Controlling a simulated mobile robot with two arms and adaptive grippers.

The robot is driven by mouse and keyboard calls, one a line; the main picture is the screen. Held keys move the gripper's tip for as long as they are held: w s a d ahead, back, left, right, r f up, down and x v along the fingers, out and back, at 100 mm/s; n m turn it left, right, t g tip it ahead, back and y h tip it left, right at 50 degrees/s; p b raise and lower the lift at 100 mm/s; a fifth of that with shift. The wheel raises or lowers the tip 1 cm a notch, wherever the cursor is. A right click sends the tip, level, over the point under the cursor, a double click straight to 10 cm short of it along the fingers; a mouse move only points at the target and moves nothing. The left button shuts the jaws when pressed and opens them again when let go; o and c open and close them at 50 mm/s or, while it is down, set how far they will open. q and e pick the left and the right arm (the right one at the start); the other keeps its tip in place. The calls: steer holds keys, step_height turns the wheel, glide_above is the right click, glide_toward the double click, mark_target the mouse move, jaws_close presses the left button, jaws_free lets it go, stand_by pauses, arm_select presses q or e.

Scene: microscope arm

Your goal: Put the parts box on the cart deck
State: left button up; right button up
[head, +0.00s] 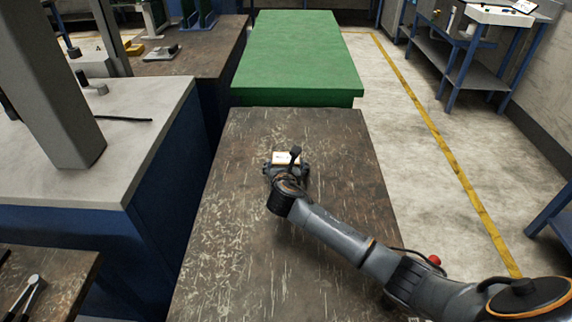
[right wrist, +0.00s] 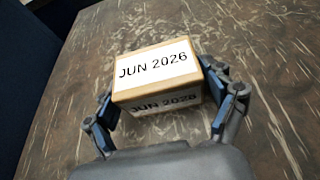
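The parts box (head: 283,158) is a small tan box with a white label, resting on a worn brown tabletop (head: 245,200). In the right wrist view the parts box (right wrist: 155,67) reads "JUN 2026" on its top and front. My right gripper (head: 287,168) is low over the tabletop at the box. In the right wrist view the right gripper (right wrist: 163,105) has one blue-padded finger on each side of the box. The fingers are spread wide, with a small gap visible at the left one. A flat green surface (head: 300,55) lies just beyond the brown tabletop. My left gripper is not in view.
A grey-topped blue bench (head: 130,100) stands on the left, with a brown bench behind it holding several items. A blue-framed bench (head: 475,70) is at the back right. Open floor with a yellow line (head: 440,125) runs along the right. The green surface is clear.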

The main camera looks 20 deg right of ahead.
steer(key=shift+o, duration=0.3)
steer(key=shift+r, duration=0.1)
steer(key=p+v, duration=0.1)
steer(key=v, duration=1.1)
